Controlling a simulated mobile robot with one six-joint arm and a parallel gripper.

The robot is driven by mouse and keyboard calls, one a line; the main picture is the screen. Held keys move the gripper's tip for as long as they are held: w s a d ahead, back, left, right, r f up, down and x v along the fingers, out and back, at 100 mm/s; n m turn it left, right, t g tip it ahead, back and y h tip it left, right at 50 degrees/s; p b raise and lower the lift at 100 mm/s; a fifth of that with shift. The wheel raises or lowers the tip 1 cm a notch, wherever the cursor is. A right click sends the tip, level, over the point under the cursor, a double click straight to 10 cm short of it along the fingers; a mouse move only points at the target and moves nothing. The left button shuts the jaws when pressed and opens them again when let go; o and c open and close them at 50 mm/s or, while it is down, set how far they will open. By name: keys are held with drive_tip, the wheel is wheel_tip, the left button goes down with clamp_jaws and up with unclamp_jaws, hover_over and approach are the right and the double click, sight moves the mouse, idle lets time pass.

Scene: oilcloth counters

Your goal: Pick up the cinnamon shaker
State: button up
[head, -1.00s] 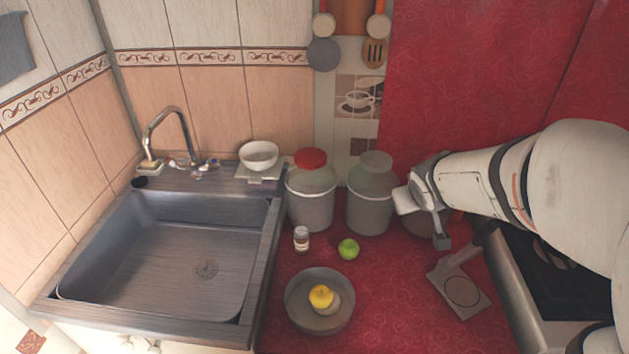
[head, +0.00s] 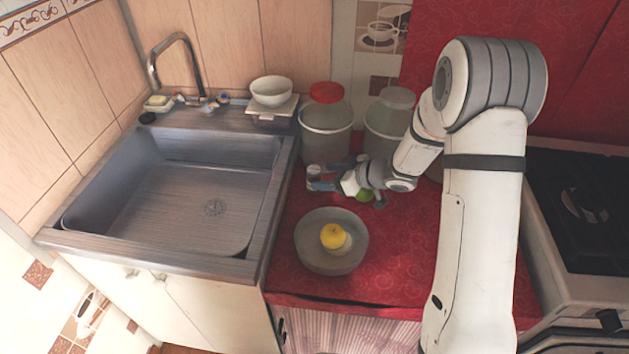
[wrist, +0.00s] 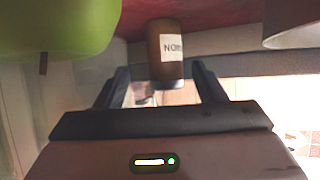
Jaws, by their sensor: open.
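The cinnamon shaker (wrist: 165,52) is a small brown cylinder with a white label.
A green apple (wrist: 60,28) is close beside my gripper. A grey bowl (head: 307,261) with a yellow fruit (head: 333,236) sits nearer the front. The red-lidded jar (head: 326,135) and grey-lidded jar (head: 388,122) stand behind. The sink (head: 180,190) is left, the stove (head: 580,210) right.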

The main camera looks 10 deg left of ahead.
sight(309, 178)
drive_tip(key=x, duration=0.6)
drive_tip(key=shift+s+a+f, duration=0.1)
drive_tip(key=shift+s+a, duration=0.1)
drive_tip(key=shift+s, duration=0.05)
drive_tip(key=c, duration=1.1)
